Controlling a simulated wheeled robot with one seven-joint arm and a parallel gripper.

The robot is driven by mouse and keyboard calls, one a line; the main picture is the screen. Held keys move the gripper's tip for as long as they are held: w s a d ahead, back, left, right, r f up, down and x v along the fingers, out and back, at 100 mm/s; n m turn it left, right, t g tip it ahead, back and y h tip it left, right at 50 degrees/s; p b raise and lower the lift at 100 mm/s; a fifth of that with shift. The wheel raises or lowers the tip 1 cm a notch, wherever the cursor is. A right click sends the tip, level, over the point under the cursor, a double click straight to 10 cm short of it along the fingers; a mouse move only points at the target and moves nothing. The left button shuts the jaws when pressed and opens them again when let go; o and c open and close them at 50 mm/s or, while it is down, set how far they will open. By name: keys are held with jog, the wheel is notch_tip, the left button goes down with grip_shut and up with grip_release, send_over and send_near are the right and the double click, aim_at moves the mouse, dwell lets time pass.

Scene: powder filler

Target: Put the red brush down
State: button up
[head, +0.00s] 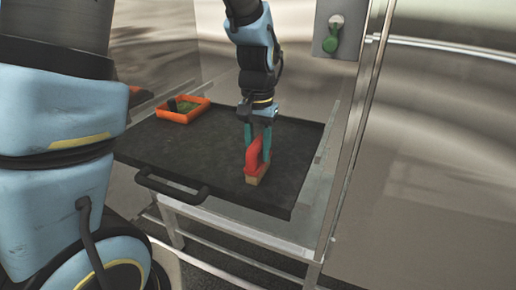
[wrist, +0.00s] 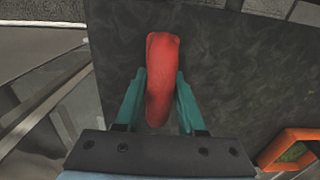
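The red brush (head: 254,158) has a red handle and a tan block at its lower end.
An orange bin (head: 183,110) with green and dark contents sits at the tray's back left; its corner shows in the wrist view (wrist: 290,147). A black handle (head: 172,187) is on the front edge. A metal frame post (head: 350,140) stands right. The tray's middle is clear.

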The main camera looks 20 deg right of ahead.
jog(key=o, duration=0.3)
notch_tip(320, 180, up, 12)
jog(key=shift+r+b, duration=0.15)
jog(key=shift+b, duration=0.6)
jog(key=a+f+n, duration=0.2)
jog(key=a+f, duration=0.2)
jog(key=a, duration=0.4)
jog(key=a+f+n+t, duration=0.1)
jog(key=a+f+n, duration=0.2)
jog(key=a, duration=0.6)
jog(key=w+a+f+n, duration=0.1)
jog(key=a+f, duration=0.3)
jog(key=a, duration=0.4)
jog(key=shift+w+a+f+n+t, duration=0.15)
jog(key=shift+f+n+t, duration=0.2)
jog(key=shift+n, duration=0.35)
